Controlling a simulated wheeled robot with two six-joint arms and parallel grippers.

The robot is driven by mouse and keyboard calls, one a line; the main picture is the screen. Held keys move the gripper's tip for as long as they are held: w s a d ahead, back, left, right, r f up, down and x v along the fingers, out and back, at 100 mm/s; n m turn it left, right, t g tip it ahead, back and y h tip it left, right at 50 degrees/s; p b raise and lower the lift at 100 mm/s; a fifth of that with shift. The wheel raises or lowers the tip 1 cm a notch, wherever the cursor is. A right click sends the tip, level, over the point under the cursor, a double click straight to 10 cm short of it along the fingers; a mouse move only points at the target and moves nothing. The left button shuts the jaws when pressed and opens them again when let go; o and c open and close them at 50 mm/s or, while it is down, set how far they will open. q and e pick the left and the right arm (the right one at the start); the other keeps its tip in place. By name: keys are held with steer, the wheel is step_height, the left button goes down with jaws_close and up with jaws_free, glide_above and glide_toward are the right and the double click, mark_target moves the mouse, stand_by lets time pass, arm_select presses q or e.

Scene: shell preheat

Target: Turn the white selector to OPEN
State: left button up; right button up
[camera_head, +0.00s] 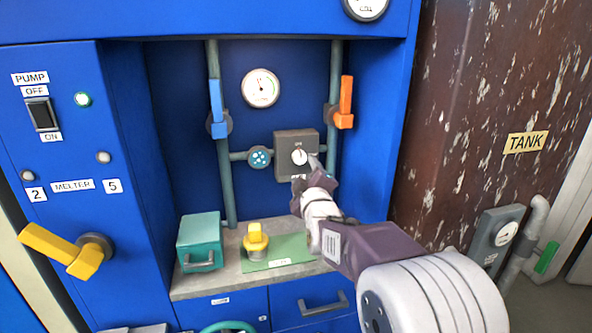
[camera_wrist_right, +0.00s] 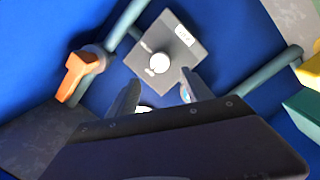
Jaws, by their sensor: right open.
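The white selector (camera_head: 299,156) is a round knob on a dark grey box (camera_head: 283,140) fixed to the pipework at the back of the blue alcove. In the right wrist view the knob (camera_wrist_right: 160,63) sits near the top centre, on the tilted grey box (camera_wrist_right: 172,32), with small labels too blurred to read. My right gripper (camera_head: 308,172) is just below and in front of the box in the head view. Its two fingers (camera_wrist_right: 158,92) are apart with nothing between them, and the knob lies just beyond them. My left gripper is not in view.
A blue lever (camera_head: 217,108) and an orange lever (camera_head: 346,102) sit on pipes either side of the box. A teal box (camera_head: 199,240) and a yellow-topped object (camera_head: 255,240) stand on the grey shelf below. The brown tank (camera_head: 480,80) is at right.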

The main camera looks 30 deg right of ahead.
mark_target(300, 159)
steer(key=x, duration=0.8)
steer(key=shift+w+d+f+b, duration=0.2)
steer(key=shift+w+d+b, duration=0.05)
steer(key=shift+b, duration=0.15)
jaws_close()
